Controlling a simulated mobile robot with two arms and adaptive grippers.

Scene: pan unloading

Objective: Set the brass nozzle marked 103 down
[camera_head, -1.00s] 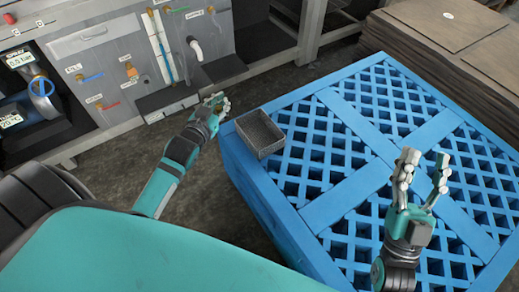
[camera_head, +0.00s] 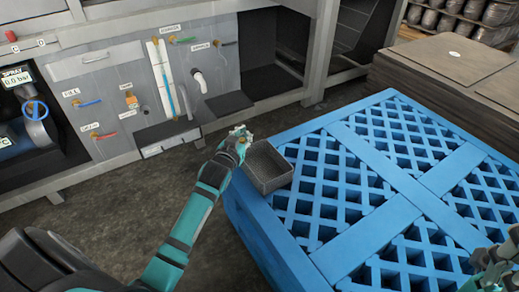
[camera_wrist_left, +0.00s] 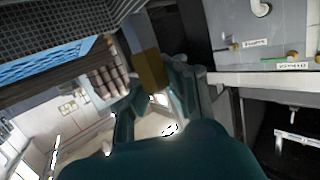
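The brass nozzle (camera_wrist_left: 150,70) shows as a brownish-gold block between my left fingertips in the left wrist view. In the head view it is only a small yellowish spot (camera_head: 242,140). My left gripper (camera_head: 238,136) is shut on it, just left of the grey mesh tray (camera_head: 268,169) and near its rim. No marking can be read on the nozzle.
A grey cabinet panel (camera_head: 130,90) with labelled valves and pipes stands behind on the left. Stacked brown sheets (camera_head: 450,70) stand at the back right. The pallet's slatted top is otherwise bare. Floor (camera_head: 130,200) shows between cabinet and pallet.

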